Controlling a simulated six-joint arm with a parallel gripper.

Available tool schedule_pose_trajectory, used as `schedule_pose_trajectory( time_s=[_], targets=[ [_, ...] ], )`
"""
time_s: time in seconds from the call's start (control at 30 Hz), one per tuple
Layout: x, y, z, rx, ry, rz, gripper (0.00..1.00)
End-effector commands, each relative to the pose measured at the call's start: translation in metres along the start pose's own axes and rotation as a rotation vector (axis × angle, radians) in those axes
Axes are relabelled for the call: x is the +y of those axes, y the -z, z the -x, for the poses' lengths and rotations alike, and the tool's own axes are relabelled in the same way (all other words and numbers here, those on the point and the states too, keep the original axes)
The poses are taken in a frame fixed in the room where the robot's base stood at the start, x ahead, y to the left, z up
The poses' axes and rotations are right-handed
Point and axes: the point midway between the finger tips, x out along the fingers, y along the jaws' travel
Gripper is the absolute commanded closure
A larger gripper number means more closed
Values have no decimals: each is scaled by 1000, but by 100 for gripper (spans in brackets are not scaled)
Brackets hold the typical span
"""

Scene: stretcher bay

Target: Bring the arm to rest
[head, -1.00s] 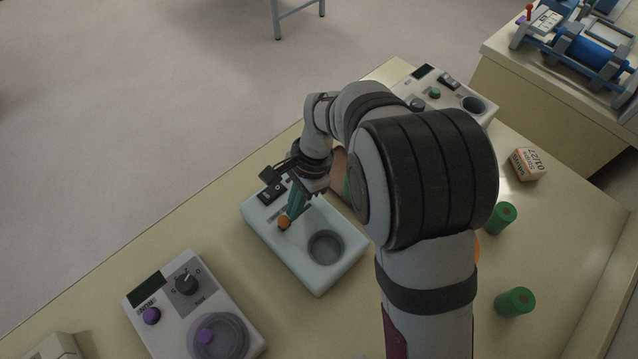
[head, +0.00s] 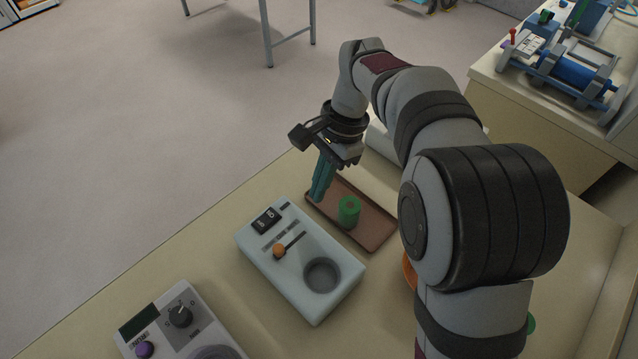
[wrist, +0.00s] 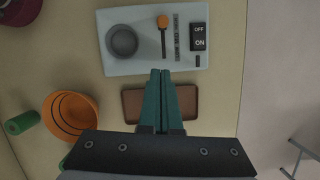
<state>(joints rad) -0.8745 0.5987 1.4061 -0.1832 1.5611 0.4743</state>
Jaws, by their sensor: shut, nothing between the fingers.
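My gripper (head: 321,180) is shut and empty, with its teal fingers pressed together above the brown tray (head: 379,228). In the wrist view the closed fingertips (wrist: 160,75) lie over the tray and reach toward the near edge of the pale blue box. The pale blue box (head: 290,287) has an orange-knobbed lever (head: 279,250), a round well (head: 321,275) and an off/on switch (head: 266,219). The fingers stand apart from the lever in the head view. My arm hides part of the table's right side.
A green cylinder (head: 349,212) stands on the tray. An orange bowl (wrist: 72,116) and another green cylinder (wrist: 22,122) are on the table. A grey box with a purple knob (head: 145,350) is at lower left. A blue device (head: 574,71) stands on the side counter.

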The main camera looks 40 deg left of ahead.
Motion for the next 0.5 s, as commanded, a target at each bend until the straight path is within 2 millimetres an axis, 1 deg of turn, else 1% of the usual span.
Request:
schedule_pose_trajectory(
  time_s=[0.37,0.43,0.47,0.5],
  targets=[
    [1,1,1,1,2,-1,100],
    [16,7,12,8,16,-14,100],
    [29,12,22,15,28,-26,100],
    [55,19,37,28,49,-47,100]
  ],
)
